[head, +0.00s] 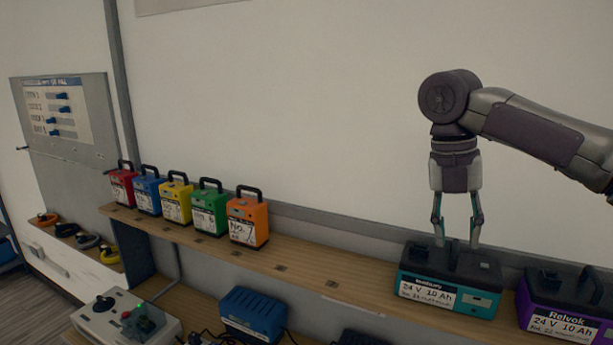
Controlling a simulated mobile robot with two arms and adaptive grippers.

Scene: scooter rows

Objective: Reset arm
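My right arm comes in from the right, and my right gripper (457,236) points straight down over the teal battery (448,281) on the wooden shelf. Its two fingers are apart, with a gap between the tips and nothing seen between them. The fingertips are at or just above the battery's dark top; I cannot tell whether they touch it. The battery stands upright, with a white label reading 24 V 10 Ah. My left gripper is not in view.
A purple battery (567,306) stands right of the teal one. Red, blue, yellow, green and orange handled packs (247,222) line the shelf's left. Below are a grey control box (127,318) and a blue charger (253,312). The shelf's middle (330,271) is clear.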

